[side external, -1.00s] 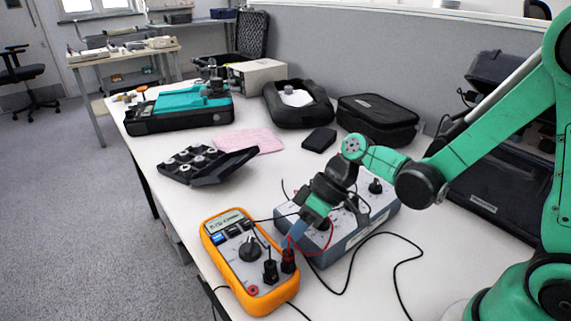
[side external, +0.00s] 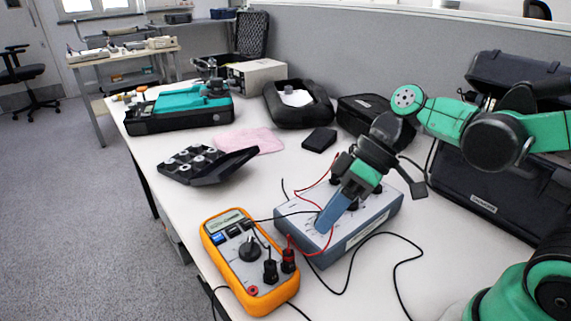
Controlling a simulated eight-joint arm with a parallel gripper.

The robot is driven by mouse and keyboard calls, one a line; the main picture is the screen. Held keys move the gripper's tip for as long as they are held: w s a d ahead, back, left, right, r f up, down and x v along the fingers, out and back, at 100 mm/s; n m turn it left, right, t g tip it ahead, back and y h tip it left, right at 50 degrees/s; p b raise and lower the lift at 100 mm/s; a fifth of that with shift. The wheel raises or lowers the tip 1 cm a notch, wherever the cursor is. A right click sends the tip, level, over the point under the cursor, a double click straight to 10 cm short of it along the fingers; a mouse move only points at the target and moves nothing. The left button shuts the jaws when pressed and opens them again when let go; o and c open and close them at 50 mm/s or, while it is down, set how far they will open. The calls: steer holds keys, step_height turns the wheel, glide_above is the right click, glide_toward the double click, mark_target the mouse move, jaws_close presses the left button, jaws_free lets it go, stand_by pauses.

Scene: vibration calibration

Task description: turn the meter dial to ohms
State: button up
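The orange meter (side external: 247,285) lies face up near the front edge of the table. Its black dial (side external: 250,250) sits in the middle of its grey face, with a pointer mark too small to read. A black plug and a red plug (side external: 288,258) stand in its lower sockets. My gripper (side external: 322,230) is over the grey-blue box to the right of the meter, apart from the dial. Its blue fingers point down at the left part of the box's top. They overlap in this view, so whether they are open or touch the box is unclear.
The grey-blue box (side external: 345,250) with knobs stands right of the meter. Red and black leads loop over it and the table. A black weight case (side external: 205,165), pink cloth (side external: 248,140) and small black block (side external: 319,139) lie behind. The table right of the box is partly clear.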

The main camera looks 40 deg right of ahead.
steer(key=o, duration=0.3)
steer(key=shift+w+a+g+h, duration=0.2)
steer(key=shift+w+g+h, duration=0.1)
steer(key=shift+w, duration=0.05)
steer(key=o, duration=0.4)
steer(key=w, duration=0.1)
steer(key=w+a+n+g+h, duration=0.1)
steer(key=w+h, duration=0.1)
steer(key=shift+a+f+n, duration=0.25)
steer(key=shift+a+n, duration=0.1)
steer(key=shift+n, duration=0.05)
steer(key=n+h, duration=0.2)
steer(key=h, duration=0.3)
glide_above(250, 244)
step_height(250, 244, down, 2)
steer(key=shift+f, duration=2.95)
jaws_close()
